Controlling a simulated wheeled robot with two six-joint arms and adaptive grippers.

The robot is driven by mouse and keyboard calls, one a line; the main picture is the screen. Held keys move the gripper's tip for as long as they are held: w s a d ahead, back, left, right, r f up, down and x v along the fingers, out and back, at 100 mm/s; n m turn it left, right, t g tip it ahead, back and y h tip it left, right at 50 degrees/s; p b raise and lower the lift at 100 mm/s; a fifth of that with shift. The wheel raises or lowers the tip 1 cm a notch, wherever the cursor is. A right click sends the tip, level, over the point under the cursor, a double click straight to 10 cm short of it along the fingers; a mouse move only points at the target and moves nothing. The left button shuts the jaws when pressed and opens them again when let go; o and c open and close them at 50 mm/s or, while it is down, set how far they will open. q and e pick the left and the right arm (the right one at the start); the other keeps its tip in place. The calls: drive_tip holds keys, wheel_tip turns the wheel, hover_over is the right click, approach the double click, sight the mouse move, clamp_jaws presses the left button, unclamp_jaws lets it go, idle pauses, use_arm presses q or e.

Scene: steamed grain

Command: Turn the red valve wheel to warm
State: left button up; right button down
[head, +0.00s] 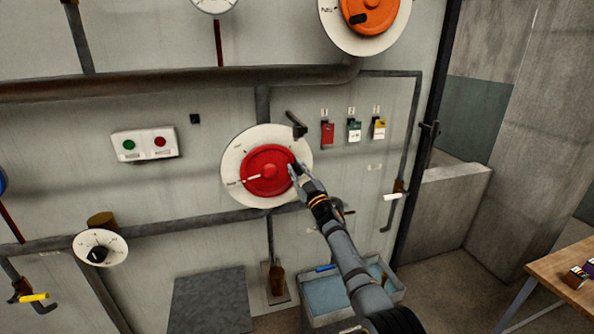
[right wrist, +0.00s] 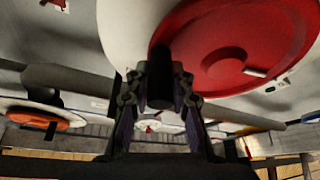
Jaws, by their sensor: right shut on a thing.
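The red valve wheel (head: 268,185) sits on a round white dial plate (head: 233,155) on the wall. Its white pointer line points left, slightly down, toward small lettering too small to read. My right gripper (head: 296,172) is at the wheel's right edge. In the right wrist view the red wheel (right wrist: 255,45) fills the upper right, and my right gripper (right wrist: 160,95) is shut on a dark cylindrical handle (right wrist: 160,65) at the wheel's rim. In the head view the gripper hides this handle. My left gripper is not in view.
A black lever (head: 296,125) sits at the dial's upper right. An orange wheel (head: 372,15) is above, and a red-and-green button box (head: 144,144) is left. Several coloured tags hang at the right. A bin (head: 325,292) stands below my right arm. A wooden table (head: 560,268) is far right.

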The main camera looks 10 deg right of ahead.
drive_tip(key=shift+r, duration=0.4)
drive_tip(key=c, duration=1.2)
unclamp_jaws()
drive_tip(key=shift+d+f, duration=0.1)
drive_tip(key=shift+o, duration=0.2)
drive_tip(key=shift+d+f, duration=0.1)
drive_tip(key=shift+f, duration=0.1)
drive_tip(key=shift+s+f, duration=0.2)
drive_tip(key=shift+s, duration=0.05)
drive_tip(key=v, duration=1.1)
drive_tip(key=shift+s, duration=0.25)
drive_tip(key=shift+d+r, duration=0.1)
